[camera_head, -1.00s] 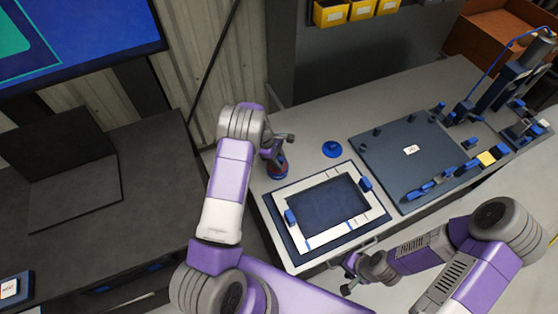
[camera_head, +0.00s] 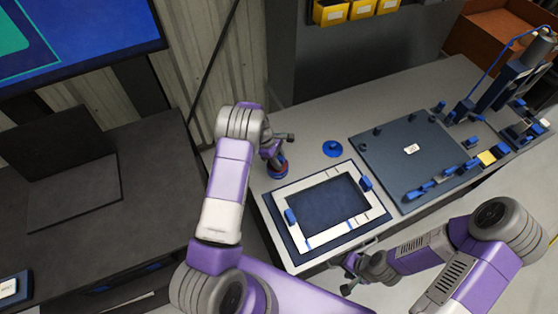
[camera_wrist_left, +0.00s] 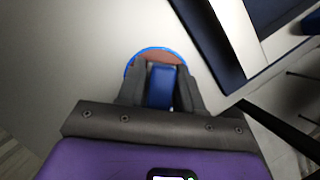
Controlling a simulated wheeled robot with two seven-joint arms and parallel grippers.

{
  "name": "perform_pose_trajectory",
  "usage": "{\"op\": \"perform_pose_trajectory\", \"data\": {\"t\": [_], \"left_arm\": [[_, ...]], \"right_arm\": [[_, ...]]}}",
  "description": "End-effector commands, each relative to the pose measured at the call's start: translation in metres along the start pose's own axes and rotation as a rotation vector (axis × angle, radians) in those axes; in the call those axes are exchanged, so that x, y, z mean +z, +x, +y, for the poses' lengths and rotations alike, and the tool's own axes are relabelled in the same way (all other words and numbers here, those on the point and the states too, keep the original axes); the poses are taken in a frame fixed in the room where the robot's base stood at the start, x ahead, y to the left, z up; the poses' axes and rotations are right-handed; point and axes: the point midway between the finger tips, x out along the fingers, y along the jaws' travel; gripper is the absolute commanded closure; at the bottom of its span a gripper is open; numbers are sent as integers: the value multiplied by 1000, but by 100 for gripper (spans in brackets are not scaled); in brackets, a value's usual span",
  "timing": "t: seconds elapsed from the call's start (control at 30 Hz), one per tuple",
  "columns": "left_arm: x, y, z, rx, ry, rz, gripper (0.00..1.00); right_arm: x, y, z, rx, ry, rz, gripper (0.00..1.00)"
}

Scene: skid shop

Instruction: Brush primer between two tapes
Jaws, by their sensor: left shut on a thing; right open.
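My left gripper (camera_head: 272,150) is shut on a blue handle (camera_wrist_left: 160,86), likely the brush, over a small round pot (camera_head: 278,173). In the left wrist view the pot (camera_wrist_left: 140,56) has a blue rim and a reddish-brown inside. The handle's lower end is hidden, so I cannot tell whether it touches the primer. A white frame (camera_head: 294,246) surrounds a dark blue panel (camera_head: 325,205) to the right of the pot, with narrow strips and blue blocks along its sides. I cannot make out which strips are the two tapes. My right gripper (camera_head: 350,272) is open and empty at the bench's front edge.
A blue disc with a knob (camera_head: 332,148) lies behind the panel. A dark plate (camera_head: 400,150) with several blue pieces takes up the bench right of it. A blue-hosed device (camera_head: 500,85) stands at the far right. Grey bench top (camera_head: 310,120) is bare behind the disc.

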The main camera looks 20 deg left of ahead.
Motion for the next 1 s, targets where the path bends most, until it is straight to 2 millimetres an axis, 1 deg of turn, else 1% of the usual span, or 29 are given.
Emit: {"op": "perform_pose_trajectory", "data": {"t": [0.57, 0.67, 1.0], "left_arm": [[0, 1, -1, -3, -1, 1, 89], [1, -3, -1, -3, -1, 0, 89], [12, -30, -1, -2, 0, 0, 89]], "right_arm": [[0, 0, 0, 0, 0, 0, 43], [0, -3, -1, 0, 0, 0, 43], [1, -20, -8, 0, 0, 0, 43]]}}
